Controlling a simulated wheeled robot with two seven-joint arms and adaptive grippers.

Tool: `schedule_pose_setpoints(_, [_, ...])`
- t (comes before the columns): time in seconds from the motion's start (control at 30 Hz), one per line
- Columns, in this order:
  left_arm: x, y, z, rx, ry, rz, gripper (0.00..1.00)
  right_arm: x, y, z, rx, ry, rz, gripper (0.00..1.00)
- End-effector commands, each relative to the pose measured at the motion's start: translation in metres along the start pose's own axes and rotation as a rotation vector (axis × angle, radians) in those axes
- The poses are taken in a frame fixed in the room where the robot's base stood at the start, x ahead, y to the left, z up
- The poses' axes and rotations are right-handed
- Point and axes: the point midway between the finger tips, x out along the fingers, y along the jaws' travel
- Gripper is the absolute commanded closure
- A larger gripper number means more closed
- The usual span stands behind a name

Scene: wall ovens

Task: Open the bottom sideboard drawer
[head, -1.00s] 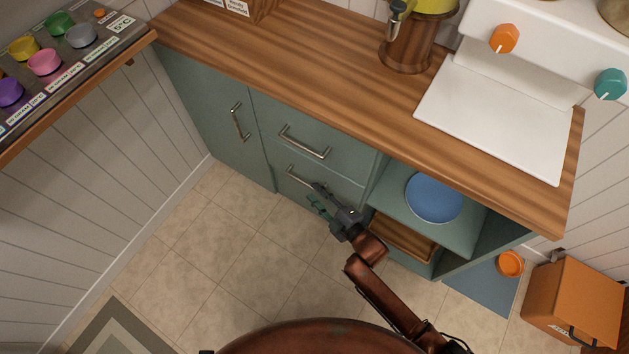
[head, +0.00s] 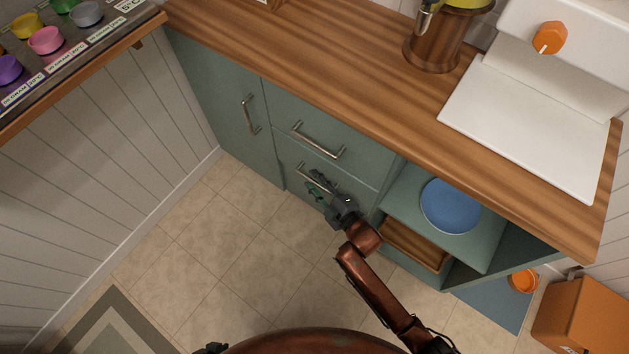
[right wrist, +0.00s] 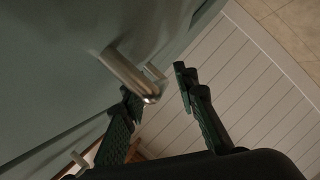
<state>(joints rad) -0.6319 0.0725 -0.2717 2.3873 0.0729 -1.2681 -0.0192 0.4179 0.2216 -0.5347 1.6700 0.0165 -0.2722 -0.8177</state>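The green sideboard's bottom drawer (head: 352,191) is closed, with a metal bar handle (head: 303,169) partly hidden behind my gripper. My right gripper (head: 316,188) is at this handle, its fingers pointing at the drawer front. In the right wrist view, the two dark green fingers of the gripper (right wrist: 155,97) are spread, and the near end of a metal handle (right wrist: 130,77) shows between their tips. I cannot tell whether a finger touches it. The left gripper does not show clearly.
The closed upper drawer (head: 335,120) with its own handle is just above. A cupboard door (head: 225,115) is to the left. An open shelf with a blue plate (head: 450,206) is to the right. The tiled floor (head: 225,240) in front is clear.

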Motion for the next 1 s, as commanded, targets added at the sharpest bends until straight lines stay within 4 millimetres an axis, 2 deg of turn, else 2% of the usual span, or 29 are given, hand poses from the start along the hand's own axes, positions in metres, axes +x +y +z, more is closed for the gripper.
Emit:
schedule_pose_setpoints(0.4, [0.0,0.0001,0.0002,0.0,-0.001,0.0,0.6,-0.0002,-0.0003,0.0,0.0,0.0,0.0,1.0])
schedule_pose_setpoints(1.0, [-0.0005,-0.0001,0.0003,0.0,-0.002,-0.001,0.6,-0.0006,-0.0004,0.0007,0.001,-0.002,0.0,1.0])
